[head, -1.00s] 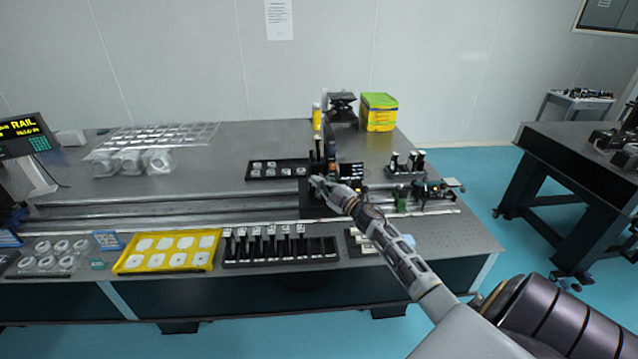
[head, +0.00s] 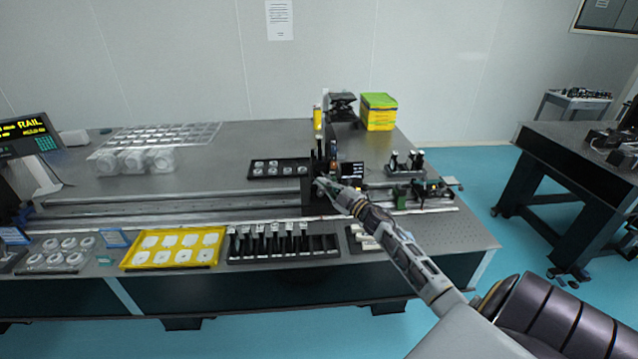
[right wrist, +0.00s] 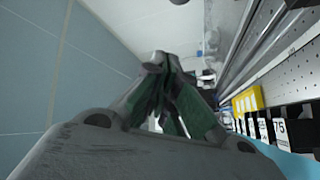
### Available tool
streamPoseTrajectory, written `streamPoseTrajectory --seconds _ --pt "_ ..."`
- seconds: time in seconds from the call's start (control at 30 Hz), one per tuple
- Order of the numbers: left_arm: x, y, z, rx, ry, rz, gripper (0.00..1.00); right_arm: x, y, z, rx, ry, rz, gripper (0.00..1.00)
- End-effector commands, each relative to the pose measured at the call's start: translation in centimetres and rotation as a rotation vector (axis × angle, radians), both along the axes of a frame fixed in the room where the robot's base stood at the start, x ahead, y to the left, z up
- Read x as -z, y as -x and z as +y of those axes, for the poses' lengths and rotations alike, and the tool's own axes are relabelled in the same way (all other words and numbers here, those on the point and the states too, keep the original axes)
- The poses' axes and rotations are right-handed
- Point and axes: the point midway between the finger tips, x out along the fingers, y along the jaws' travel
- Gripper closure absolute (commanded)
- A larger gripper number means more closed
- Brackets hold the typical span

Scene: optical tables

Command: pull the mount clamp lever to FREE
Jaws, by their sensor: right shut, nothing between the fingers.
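My right gripper (head: 323,185) is at the front of a dark mount assembly (head: 319,160) on the rail, near the middle of the optical table. In the right wrist view its fingers (right wrist: 165,75) are close together with nothing seen between them. The clamp lever is too small or hidden behind the gripper, so I cannot tell its position or whether the fingers touch it. A small dark display with light text (head: 351,170) stands just right of the mount. My left gripper is out of view.
The rail (head: 150,207) runs along the table. In front are a yellow tray of white pieces (head: 128,261) and a black rack of posts (head: 285,257). A black tray (head: 254,172) lies behind the rail. A yellow-green box stack (head: 379,112) and optics (head: 405,163) stand to the right.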

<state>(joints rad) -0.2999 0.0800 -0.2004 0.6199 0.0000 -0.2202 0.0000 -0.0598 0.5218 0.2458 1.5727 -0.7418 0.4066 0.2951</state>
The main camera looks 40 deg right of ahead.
Motion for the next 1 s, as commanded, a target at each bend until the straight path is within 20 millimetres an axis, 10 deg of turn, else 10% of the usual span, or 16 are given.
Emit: streamPoseTrajectory --seconds 1.0 --pt "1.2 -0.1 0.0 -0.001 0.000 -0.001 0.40 1.1 5.4 -2.9 -0.001 0.001 -0.001 1.00"
